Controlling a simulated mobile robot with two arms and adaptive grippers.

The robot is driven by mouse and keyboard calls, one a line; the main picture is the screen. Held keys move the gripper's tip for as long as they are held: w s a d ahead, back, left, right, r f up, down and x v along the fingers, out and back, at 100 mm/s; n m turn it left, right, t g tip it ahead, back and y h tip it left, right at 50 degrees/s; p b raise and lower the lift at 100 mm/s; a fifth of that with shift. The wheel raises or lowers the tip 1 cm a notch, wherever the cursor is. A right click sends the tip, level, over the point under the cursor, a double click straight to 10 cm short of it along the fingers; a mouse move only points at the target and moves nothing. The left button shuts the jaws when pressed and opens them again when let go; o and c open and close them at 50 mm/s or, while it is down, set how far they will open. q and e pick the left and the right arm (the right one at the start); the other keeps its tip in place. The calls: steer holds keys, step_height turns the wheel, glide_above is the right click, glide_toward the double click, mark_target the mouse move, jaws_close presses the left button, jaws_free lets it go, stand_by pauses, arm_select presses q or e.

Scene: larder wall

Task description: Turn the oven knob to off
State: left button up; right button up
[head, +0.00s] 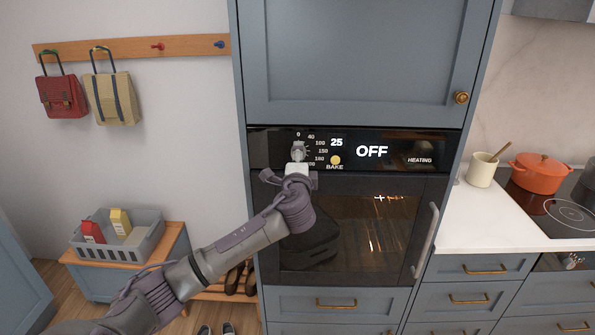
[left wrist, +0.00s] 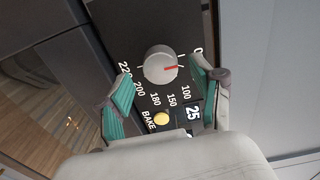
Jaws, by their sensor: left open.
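The oven knob (left wrist: 160,66) is a round grey knob with a red pointer mark, on the black control panel. In the left wrist view the mark points right, between the 0 and 100 labels; one finger hides part of the dial there. My left gripper (left wrist: 158,76) is open, its teal-lined fingers on either side of the knob with visible gaps. In the head view the gripper (head: 298,161) is in front of the knob's lower part. The oven display (head: 372,151) reads OFF, with 25 beside it. My right gripper is not in view.
The oven door (head: 375,225) with its vertical handle (head: 425,240) is below the panel. A round yellow BAKE button (left wrist: 161,118) sits close to the knob. A blue cabinet (head: 350,65) is above. A grey crate (head: 117,240) and hanging bags are left; an orange pot (head: 540,174) is right.

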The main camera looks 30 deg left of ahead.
arm_select(q)
steer(key=v, duration=1)
steer(key=shift+s, duration=0.25)
